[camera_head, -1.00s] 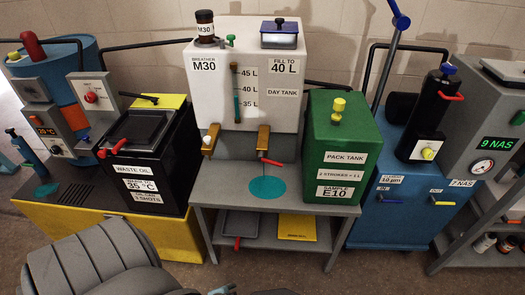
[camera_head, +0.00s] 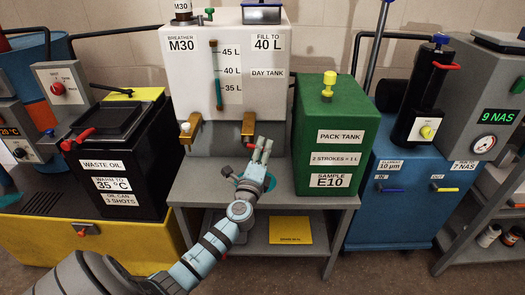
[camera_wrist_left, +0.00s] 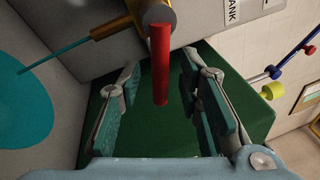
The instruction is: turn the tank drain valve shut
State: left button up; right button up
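The day tank (camera_head: 228,95) is a white box with a brass drain pipe (camera_head: 249,123) at its lower front. In the left wrist view the drain valve has a round brown-grey body (camera_wrist_left: 158,12) and a red lever (camera_wrist_left: 160,60). A thin teal stream (camera_wrist_left: 45,58) runs from the pipe to a teal puddle (camera_wrist_left: 20,95). My left gripper (camera_head: 262,144) is at the drain in the head view and mostly covers the valve. In the wrist view its fingers (camera_wrist_left: 160,88) are open, one each side of the lever, with visible gaps. My right gripper is not in view.
The green pack tank (camera_head: 343,125) stands close to the right of my left gripper. The black waste oil bin (camera_head: 112,165) is on the left. A second brass fitting (camera_head: 190,130) sits left of the drain. The grey bench (camera_head: 200,190) carries the day tank.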

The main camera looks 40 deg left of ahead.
pick_arm(q)
jog(key=shift+w+a, duration=0.2)
jog(key=shift+w, duration=0.25)
jog(key=shift+r, duration=0.1)
grip_shut()
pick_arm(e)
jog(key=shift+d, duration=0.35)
